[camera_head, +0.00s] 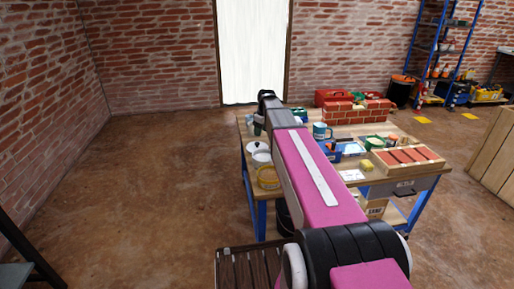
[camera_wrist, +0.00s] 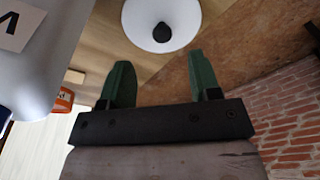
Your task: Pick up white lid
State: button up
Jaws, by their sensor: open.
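The white lid (camera_wrist: 140,18) is round with a black knob (camera_wrist: 162,32) at its middle. It shows at the top of the wrist view, partly cut off by the frame edge. My gripper (camera_wrist: 159,60) is open, with its two green fingers apart and nothing between them. The fingertips point toward the lid, and a gap appears between them and its rim. In the head view, a white round piece (camera_head: 257,147) sits at the table's left edge beside my arm; I cannot tell for sure that it is the same lid.
The wooden workbench (camera_head: 350,176) has blue legs. It carries a brick stack (camera_head: 357,111), a blue mug (camera_head: 321,131), a tray of bricks (camera_head: 408,158) and a yellow-rimmed container (camera_head: 268,178). A large pale object (camera_wrist: 60,45) fills the wrist view's upper left. The floor left of the bench is clear.

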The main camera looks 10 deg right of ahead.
aim_at(257, 143)
jog(key=f, duration=0.3)
jog(key=shift+w+a, duration=0.15)
jog(key=shift+w, duration=0.05)
jog(key=shift+w+a+f, duration=0.2)
jog(key=shift+a+f, duration=0.05)
jog(key=shift+f, duration=0.55)
jog(key=shift+w+a+f, duration=0.2)
jog(key=shift+f, duration=0.65)
jog(key=shift+w+a+f, duration=0.2)
jog(key=shift+a+f, duration=0.05)
jog(key=shift+f, duration=0.55)
jog(key=c, duration=1)
